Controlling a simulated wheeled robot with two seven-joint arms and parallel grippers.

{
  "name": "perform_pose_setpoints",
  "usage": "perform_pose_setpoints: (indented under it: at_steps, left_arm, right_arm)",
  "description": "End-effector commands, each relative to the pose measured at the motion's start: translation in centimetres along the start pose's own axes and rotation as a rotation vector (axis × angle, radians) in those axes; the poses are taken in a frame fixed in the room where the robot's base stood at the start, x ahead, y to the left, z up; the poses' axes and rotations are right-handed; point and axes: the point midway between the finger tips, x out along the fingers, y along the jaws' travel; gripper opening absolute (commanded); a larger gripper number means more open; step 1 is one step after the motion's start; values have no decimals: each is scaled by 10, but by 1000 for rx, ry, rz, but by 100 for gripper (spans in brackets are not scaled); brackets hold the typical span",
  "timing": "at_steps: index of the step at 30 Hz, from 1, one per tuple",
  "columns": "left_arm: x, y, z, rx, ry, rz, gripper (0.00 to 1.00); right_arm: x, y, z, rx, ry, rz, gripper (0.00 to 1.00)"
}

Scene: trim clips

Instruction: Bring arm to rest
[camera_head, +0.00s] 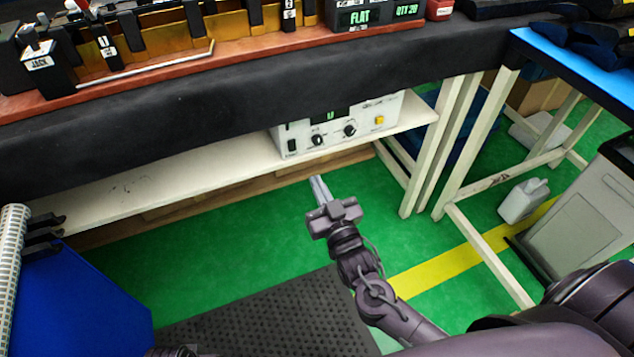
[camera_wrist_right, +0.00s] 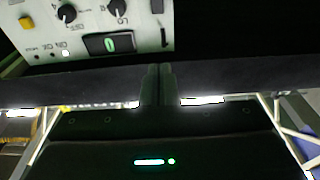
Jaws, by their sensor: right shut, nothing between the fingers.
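My right gripper (camera_head: 319,188) hangs in front of the workbench, over the green floor, with its arm coming in from the lower right of the head view. Its fingers are together and hold nothing. In the right wrist view the closed fingers (camera_wrist_right: 157,84) show in the middle, below a control box (camera_wrist_right: 95,25). My left gripper does not show in the head view.
The workbench's dark front edge (camera_head: 200,108) runs above a white lower shelf (camera_head: 150,178) that carries the control box (camera_head: 335,128). A blue bin (camera_head: 85,300) stands at left, a grey bin (camera_head: 580,215) at right. Green floor (camera_head: 230,250) lies clear around the gripper.

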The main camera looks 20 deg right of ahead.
Motion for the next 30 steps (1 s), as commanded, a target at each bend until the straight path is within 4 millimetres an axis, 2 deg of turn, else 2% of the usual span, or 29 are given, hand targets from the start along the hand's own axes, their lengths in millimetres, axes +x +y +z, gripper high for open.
perform_pose_setpoints:
  at_steps: [11,14,16,20,21,24,30]
  left_arm:
    - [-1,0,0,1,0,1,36]
    - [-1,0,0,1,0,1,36]
    - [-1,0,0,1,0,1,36]
    - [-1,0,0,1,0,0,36]
    - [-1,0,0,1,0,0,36]
    - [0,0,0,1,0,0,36]
    - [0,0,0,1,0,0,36]
  right_arm:
    - [0,0,2,1,-12,1,0]
    - [-4,-2,18,5,-95,2,0]
    - [-11,-3,40,9,-214,3,0]
    - [-45,-10,94,5,-538,-14,0]
    - [-60,-14,110,-2,-647,-26,0]
    - [-100,-19,141,-22,-887,-58,0]
    - [-165,-24,168,-65,-1216,-118,0]
